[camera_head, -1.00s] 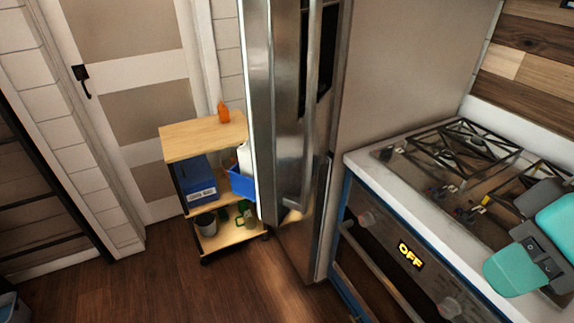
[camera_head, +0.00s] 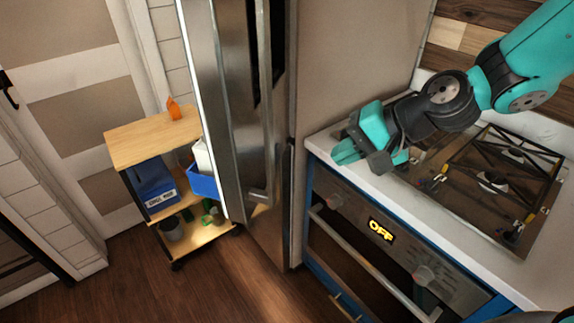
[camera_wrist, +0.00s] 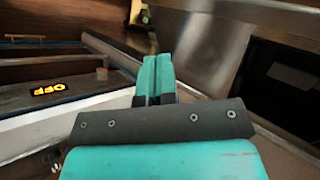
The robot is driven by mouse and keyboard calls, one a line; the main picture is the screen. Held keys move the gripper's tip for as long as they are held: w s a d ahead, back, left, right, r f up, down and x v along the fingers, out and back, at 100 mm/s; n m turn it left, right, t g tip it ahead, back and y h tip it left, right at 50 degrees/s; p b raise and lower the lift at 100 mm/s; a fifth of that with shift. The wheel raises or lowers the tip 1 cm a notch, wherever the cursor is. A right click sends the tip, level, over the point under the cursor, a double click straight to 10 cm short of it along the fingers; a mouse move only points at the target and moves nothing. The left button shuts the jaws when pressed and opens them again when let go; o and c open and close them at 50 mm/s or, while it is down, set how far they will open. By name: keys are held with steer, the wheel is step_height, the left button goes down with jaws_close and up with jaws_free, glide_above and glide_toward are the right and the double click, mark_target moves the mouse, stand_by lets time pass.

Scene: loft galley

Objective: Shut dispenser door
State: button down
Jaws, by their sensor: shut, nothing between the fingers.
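The tall steel fridge has a door (camera_head: 228,110) with a dark dispenser panel (camera_head: 281,40) partly showing beside its long vertical handle. The door appears to stand out at an angle from the fridge body; how wide its gap is cannot be told. My teal gripper (camera_head: 343,154) is over the near left corner of the stove counter, right of the door and apart from it. In the wrist view its fingers (camera_wrist: 155,68) are together and empty. A steel surface (camera_wrist: 200,45) lies beyond them.
The oven (camera_head: 370,235) with its "OFF" display and protruding bar handle is below my gripper. The cooktop grates (camera_head: 500,175) lie to the right. A wooden cart (camera_head: 150,140) with bins stands left of the door. The wooden floor in front is clear.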

mark_target(275, 176)
steer(key=p+x, duration=0.1)
steer(key=x, duration=0.2)
steer(key=a+r+p+x, duration=0.1)
steer(key=x, duration=0.3)
steer(key=p+x, duration=0.1)
steer(key=x, duration=0.2)
steer(key=shift+w+a+r, duration=0.2)
steer(key=shift+a, duration=0.2)
steer(key=shift+w+a+f+p, duration=0.2)
steer(key=shift+w+a+p, duration=0.1)
steer(key=shift+a, duration=0.25)
